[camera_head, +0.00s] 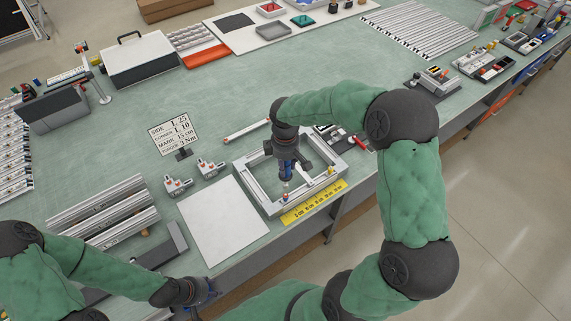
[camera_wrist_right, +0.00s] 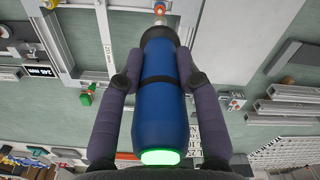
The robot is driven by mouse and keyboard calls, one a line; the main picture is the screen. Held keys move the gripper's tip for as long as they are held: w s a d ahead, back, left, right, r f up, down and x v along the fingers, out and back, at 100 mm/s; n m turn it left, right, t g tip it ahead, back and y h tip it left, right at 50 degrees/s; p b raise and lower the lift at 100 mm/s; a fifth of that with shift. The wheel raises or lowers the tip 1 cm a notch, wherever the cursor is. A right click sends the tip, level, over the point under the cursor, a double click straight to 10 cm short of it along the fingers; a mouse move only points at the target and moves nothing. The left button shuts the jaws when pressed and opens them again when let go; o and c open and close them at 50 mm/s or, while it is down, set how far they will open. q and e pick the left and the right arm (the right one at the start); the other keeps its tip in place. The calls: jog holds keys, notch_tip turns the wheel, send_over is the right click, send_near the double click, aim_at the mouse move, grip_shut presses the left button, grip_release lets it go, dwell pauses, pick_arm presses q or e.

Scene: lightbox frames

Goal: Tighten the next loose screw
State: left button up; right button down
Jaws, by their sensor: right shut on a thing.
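My right gripper (camera_head: 287,160) is shut on a blue electric screwdriver (camera_wrist_right: 160,110) with a black band and a glowing green end. It holds the tool over the metal profile frame (camera_head: 262,200), tip down near the frame's front-left corner. In the right wrist view, the fingers of the gripper (camera_wrist_right: 157,80) close on both sides of the tool. Its tip reaches towards an orange-marked corner fitting (camera_wrist_right: 160,7); whether it touches cannot be told. Another small coloured fitting (camera_head: 330,170) sits on the front-right part of the frame. My left gripper (camera_head: 203,292) hangs at the table's front edge, its jaws unclear.
A white panel (camera_head: 222,220) lies left of the frame, with a yellow ruler strip (camera_head: 314,202) in front. A sign (camera_head: 174,131) and two small metal fixtures (camera_head: 178,186) stand behind the panel. Aluminium profiles (camera_head: 105,208) lie at left.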

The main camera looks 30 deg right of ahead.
aim_at(285, 178)
jog(key=shift+f+b, duration=1.55)
jog(key=shift+f, duration=0.8)
jog(key=shift+f+b, duration=0.85)
jog(key=shift+f, duration=0.3)
jog(key=shift+s+a+f, duration=0.1)
jog(key=shift+s+f, duration=0.05)
dwell(1.2)
